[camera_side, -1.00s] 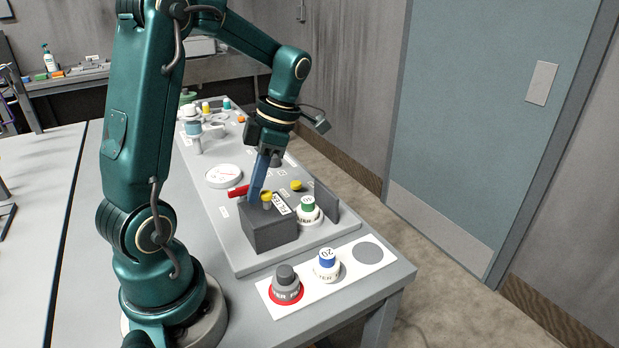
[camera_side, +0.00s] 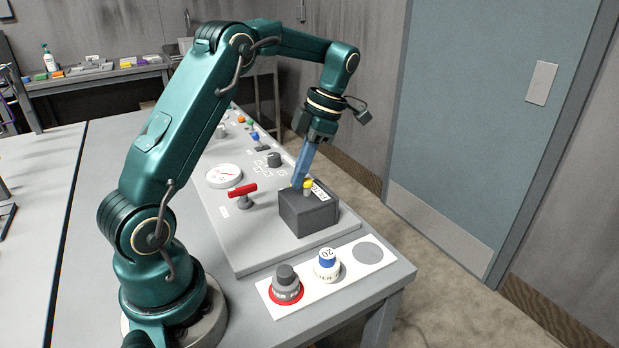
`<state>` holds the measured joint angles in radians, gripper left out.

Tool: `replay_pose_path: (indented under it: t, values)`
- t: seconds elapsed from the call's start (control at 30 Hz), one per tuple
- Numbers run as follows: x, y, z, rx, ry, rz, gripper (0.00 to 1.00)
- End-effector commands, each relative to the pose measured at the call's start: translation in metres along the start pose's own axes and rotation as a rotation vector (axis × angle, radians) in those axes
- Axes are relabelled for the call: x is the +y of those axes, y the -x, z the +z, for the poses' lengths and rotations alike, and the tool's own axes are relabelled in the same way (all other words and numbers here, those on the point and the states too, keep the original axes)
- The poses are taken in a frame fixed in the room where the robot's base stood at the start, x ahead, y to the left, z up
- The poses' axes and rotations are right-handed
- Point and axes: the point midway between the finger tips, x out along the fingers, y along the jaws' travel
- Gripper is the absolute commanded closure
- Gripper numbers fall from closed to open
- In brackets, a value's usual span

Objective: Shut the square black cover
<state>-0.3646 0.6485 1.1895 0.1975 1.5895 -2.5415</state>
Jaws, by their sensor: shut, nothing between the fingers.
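The square black cover (camera_side: 308,216) is a dark box on the right part of the grey panel, near its front right edge. The green-capped part seen earlier is hidden now, at the place where the cover sits. My gripper (camera_side: 298,184) is shut and empty.
A red T-handle (camera_side: 243,191) stands left of the cover, with a round white dial (camera_side: 223,175) behind it. A black knob (camera_side: 273,159) is farther back. In front, a white strip (camera_side: 342,273) carries a grey-capped jar (camera_side: 286,284) and a blue-capped jar (camera_side: 326,263).

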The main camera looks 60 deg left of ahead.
Motion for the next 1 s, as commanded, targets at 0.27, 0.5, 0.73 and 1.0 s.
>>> replay_pose_path:
  t: [0.27,0.5,0.73,1.0]
  values:
    - [0.001,0.002,0.006,-0.020,-0.001,0.005,1.00]
    - [0.001,0.005,0.006,-0.023,-0.001,0.006,1.00]
    - [0.001,0.023,0.006,-0.022,-0.002,0.008,1.00]
    - [0.001,0.043,0.003,-0.005,-0.001,0.003,1.00]
